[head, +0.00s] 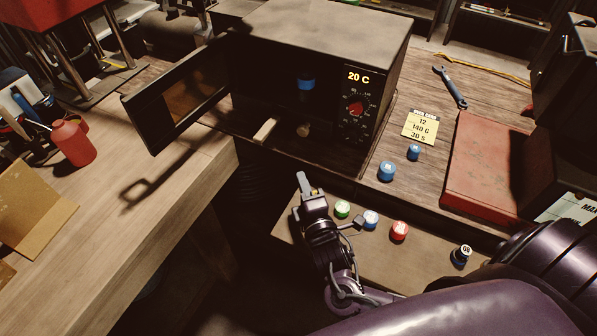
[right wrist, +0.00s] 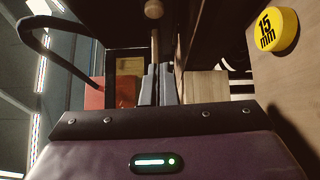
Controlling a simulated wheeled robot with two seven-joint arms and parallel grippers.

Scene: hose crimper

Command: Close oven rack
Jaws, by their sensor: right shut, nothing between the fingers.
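The oven (head: 320,45) stands on the bench, with its door (head: 178,95) swung open to the left. Its display reads 20 C. The oven's inside is dark, so the rack's outline is hard to make out. A small brownish knob (head: 303,130) shows low in the opening, and a blue item (head: 306,85) sits inside above it. My right gripper (head: 304,182) is in front of and below the opening, apart from the knob. Its fingers also show in the right wrist view (right wrist: 157,85), shut and empty. My left gripper is out of view.
A pale wooden piece (head: 265,130) lies at the opening's lower left. Several coloured caps, including a red one (head: 400,231), stand on the lower shelf beside my right gripper. Blue caps (head: 387,171) and a yellow card (head: 421,126) lie right of the oven. A red bottle (head: 72,143) stands left.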

